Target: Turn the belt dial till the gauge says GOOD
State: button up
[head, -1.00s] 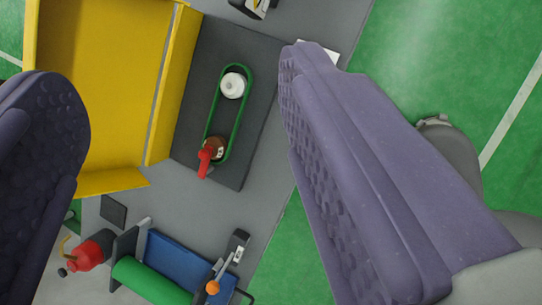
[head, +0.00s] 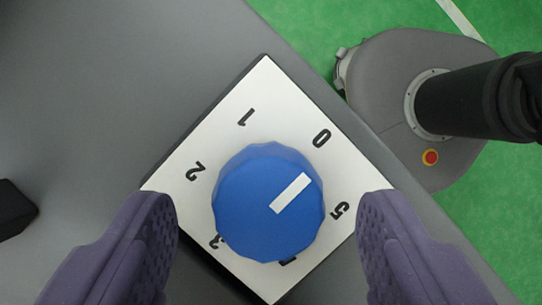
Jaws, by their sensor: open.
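A blue faceted dial (head: 250,215) sits on a white square plate (head: 275,90) marked with the numbers 0 to 5. Its white pointer bar (head: 290,193) points to the upper right, between 0 and 5. My gripper (head: 270,220) is open, with one purple finger at the lower left of the dial and one at the lower right. Clear gaps show between the fingers and the dial. The number at the dial's lower edge is partly hidden by the knob. No gauge is in view.
The plate lies on a grey surface (head: 110,90), mostly bare at the upper left. A black block (head: 14,208) is at the left edge. The surface's edge runs diagonally past the plate's right side, with green floor (head: 310,35) beyond. My grey base stands there.

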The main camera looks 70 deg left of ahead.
jog(key=shift+s+d+f, duration=0.1)
jog(key=shift+d+f, duration=0.15)
jog(key=shift+f, duration=0.4)
jog(key=shift+c, duration=0.5)
jog(key=c, duration=0.9)
